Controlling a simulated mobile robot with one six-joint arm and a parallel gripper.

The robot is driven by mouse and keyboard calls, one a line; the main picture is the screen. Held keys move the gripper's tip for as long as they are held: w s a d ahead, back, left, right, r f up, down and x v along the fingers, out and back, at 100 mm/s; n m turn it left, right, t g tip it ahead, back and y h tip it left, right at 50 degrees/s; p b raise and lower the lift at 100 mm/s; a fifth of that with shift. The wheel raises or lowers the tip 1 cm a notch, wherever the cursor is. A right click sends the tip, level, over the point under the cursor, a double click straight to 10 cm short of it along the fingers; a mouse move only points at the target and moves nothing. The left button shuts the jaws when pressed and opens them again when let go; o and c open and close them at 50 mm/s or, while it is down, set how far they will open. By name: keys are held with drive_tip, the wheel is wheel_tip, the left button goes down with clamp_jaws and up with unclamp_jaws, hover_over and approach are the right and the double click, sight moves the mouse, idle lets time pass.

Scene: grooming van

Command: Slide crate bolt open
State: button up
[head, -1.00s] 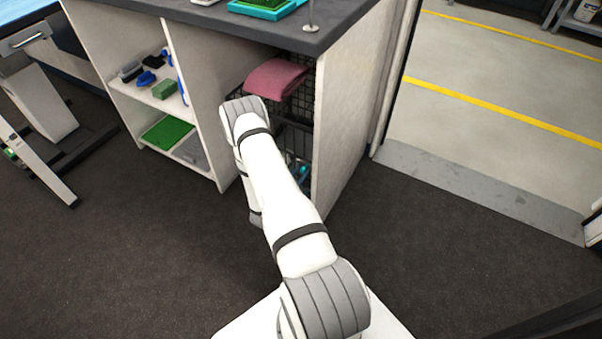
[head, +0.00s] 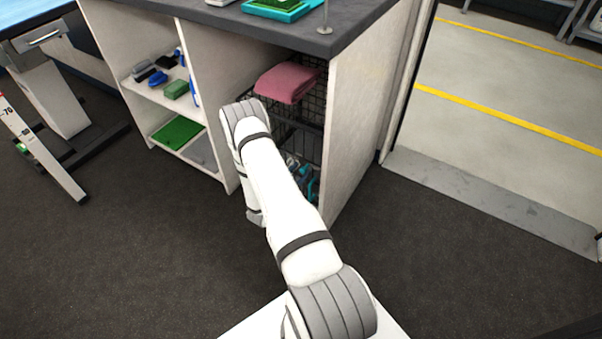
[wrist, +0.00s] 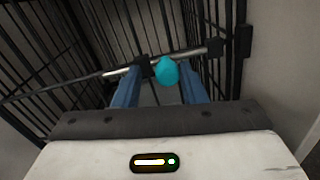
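The black wire crate (head: 311,142) stands in the right bay under the counter, partly hidden by my arm in the head view. In the wrist view its bars (wrist: 55,50) fill the upper part. A silver bolt rod (wrist: 192,53) runs across the bars, through black brackets, with a rounded teal knob (wrist: 168,72) on it. My gripper (wrist: 160,88) is open, its two blue fingers apart and pointing at the bolt. The knob appears between the fingers, nearer the right one; I cannot tell whether they touch. In the head view the gripper is mostly hidden behind my arm.
A folded pink towel (head: 287,82) lies on top of the crate. White bay panels (head: 358,110) stand close on both sides of the crate. Shelves with brushes (head: 158,78) are to the left. Dark floor (head: 130,250) in front is clear.

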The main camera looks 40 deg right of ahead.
drive_tip(key=shift+o, duration=0.6)
drive_tip(key=shift+s, duration=0.1)
drive_tip(key=shift+a, duration=0.1)
drive_tip(key=p+v, duration=0.2)
drive_tip(key=v, duration=0.5)
drive_tip(key=shift+a, duration=0.3)
drive_tip(key=shift+s, duration=0.1)
